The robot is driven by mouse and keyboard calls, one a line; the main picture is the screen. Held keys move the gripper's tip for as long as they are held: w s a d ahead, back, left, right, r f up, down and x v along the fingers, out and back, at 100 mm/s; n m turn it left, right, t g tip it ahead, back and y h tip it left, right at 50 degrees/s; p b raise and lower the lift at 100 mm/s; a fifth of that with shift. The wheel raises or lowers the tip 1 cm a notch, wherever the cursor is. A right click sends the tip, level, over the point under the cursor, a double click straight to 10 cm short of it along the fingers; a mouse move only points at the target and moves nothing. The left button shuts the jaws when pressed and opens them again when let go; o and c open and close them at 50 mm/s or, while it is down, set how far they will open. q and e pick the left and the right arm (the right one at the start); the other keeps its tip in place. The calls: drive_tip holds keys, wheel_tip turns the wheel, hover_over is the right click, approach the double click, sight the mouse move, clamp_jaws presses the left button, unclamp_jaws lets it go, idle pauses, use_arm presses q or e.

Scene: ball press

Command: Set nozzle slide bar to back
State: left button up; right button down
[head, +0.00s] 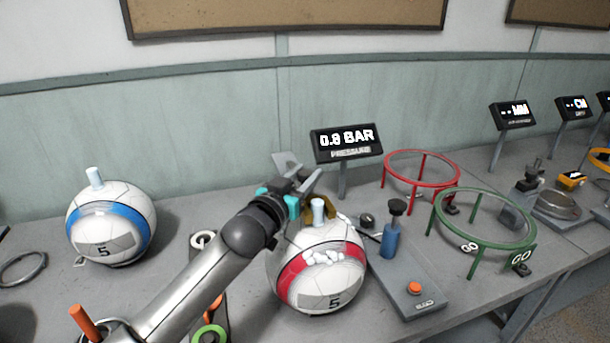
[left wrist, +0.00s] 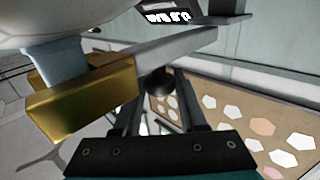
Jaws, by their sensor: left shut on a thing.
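The red-striped ball (head: 300,283) sits on the bench with a pale nozzle post (head: 318,212) standing on its top. A gold block (head: 329,210) is beside the post; the wrist view also shows this gold block (left wrist: 85,100). The nozzle slide bar, a flat grey bar (left wrist: 165,48), runs from the gold block to a dark round knob (left wrist: 158,82). My left gripper (head: 300,174) is above and behind the ball, shut on the slide bar's knob end, which is between its fingers in the wrist view. The exact contact is partly hidden. My right gripper is out of view.
A pressure display (head: 346,142) reading 0.9 BAR stands behind. A grey unit (head: 400,275) with a blue pump and orange button is right of the ball. Red (head: 421,155) and green (head: 484,243) ring stands are farther right. A blue-striped ball (head: 112,225) sits left.

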use_arm(q)
clamp_jaws()
idle(0.6)
